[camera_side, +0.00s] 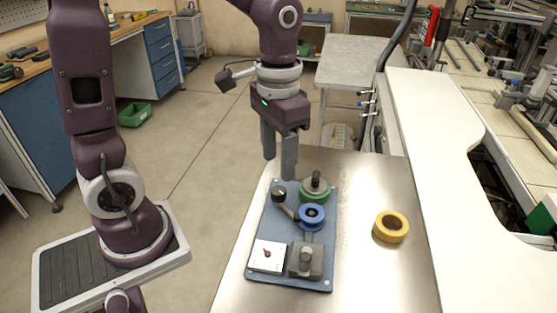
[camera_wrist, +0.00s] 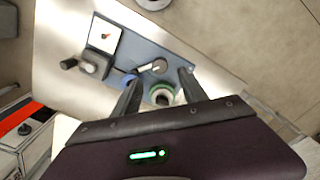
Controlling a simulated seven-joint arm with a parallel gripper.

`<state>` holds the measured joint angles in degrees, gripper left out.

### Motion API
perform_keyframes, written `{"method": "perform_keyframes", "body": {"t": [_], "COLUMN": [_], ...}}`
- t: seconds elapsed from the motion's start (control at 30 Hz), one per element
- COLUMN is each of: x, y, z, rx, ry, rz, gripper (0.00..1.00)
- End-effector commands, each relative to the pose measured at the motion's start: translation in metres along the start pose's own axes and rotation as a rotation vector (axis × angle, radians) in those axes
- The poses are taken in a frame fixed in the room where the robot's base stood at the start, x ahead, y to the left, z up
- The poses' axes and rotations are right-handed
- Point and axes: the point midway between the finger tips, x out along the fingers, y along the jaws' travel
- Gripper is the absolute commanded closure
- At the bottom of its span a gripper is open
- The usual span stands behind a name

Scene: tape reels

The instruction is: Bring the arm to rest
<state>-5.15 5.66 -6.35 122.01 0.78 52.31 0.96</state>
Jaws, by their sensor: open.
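My gripper (camera_side: 279,165) is open and empty, its two fingers pointing down above the back end of a blue base plate (camera_side: 268,229). In the wrist view the gripper (camera_wrist: 160,85) shows the plate between and beyond its fingers. On the plate sit a green reel (camera_side: 314,194) with a dark knob on top, a blue reel (camera_side: 311,217), a black-knobbed lever (camera_side: 279,195), a white dial box (camera_side: 268,257) and a grey block with a knob (camera_side: 305,261). The fingers appear apart from all of these. A yellow tape ring (camera_side: 391,227) lies on the table right of the plate.
The metal table (camera_side: 370,275) is clear around the yellow ring. A white panel (camera_side: 425,150) runs along its right side. A grey table (camera_side: 360,62) stands behind, a workbench with blue drawers (camera_side: 160,47) at the back left, and a green bin (camera_side: 134,114) on the floor.

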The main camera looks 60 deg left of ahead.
Motion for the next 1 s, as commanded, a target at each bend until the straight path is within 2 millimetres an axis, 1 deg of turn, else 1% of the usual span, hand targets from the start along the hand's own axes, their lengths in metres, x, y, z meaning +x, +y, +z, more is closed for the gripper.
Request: {"method": "perform_keyframes", "body": {"t": [0.07, 0.17, 0.2, 0.27, 0.3, 0.4, 0.5, 0.63, 1.0], "x": [-0.002, -0.024, -0.036, -0.051, -0.059, -0.069, -0.071, -0.071, -0.071], "y": [0.000, 0.000, 0.000, 0.000, 0.001, 0.001, 0.002, 0.002, 0.002], "z": [0.002, 0.018, 0.031, 0.053, 0.067, 0.097, 0.115, 0.122, 0.121], "rx": [0.000, -0.007, -0.011, -0.019, -0.025, -0.036, -0.043, -0.045, -0.045], "ry": [0.008, 0.087, 0.140, 0.223, 0.276, 0.389, 0.462, 0.492, 0.491], "rz": [-0.002, -0.016, -0.023, -0.029, -0.030, -0.024, -0.015, -0.010, -0.011], "gripper": [0.49, 0.49, 0.49, 0.49, 0.49, 0.49, 0.49, 0.49, 0.49]}}
